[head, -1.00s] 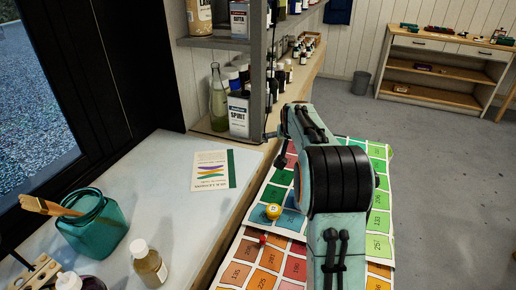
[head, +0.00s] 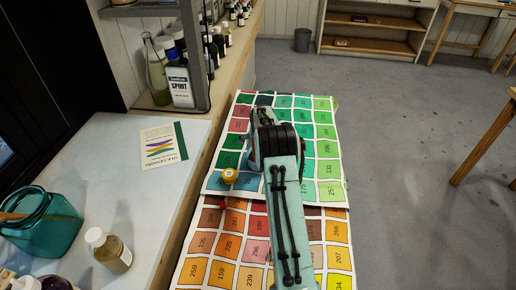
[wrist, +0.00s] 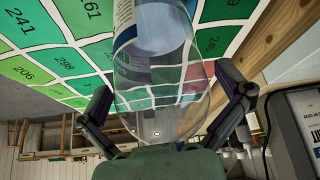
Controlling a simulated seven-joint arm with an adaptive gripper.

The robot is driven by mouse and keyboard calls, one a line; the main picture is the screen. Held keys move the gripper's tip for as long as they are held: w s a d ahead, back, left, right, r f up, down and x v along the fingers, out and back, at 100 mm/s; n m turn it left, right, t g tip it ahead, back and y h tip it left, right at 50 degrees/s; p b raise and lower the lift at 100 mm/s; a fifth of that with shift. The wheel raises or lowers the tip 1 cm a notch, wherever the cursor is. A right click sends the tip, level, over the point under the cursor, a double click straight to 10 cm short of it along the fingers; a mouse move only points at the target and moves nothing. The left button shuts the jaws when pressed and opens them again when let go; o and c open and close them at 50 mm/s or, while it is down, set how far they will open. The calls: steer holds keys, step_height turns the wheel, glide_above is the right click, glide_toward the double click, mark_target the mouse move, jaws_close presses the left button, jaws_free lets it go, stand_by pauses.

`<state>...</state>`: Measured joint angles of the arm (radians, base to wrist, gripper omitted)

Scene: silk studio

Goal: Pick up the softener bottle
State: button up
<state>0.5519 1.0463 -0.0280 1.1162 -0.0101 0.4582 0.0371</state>
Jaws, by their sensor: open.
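A clear, see-through bottle (wrist: 165,110) with a blue and white label fills the middle of the wrist view. The label's words cannot be read, so I cannot tell for sure that it is the softener bottle. My gripper (wrist: 163,80) is open, with one dark finger on each side of the bottle's rounded end. I cannot tell whether either finger touches it. In the head view my arm hides the gripper, and this bottle is not seen there.
A pale worktop (head: 120,195) at left holds a leaflet (head: 160,146), a teal jar (head: 45,228) and an amber bottle (head: 108,250). A SPIRIT can (head: 180,86) stands by the shelf post.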

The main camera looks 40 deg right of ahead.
steer(key=c, duration=1.1)
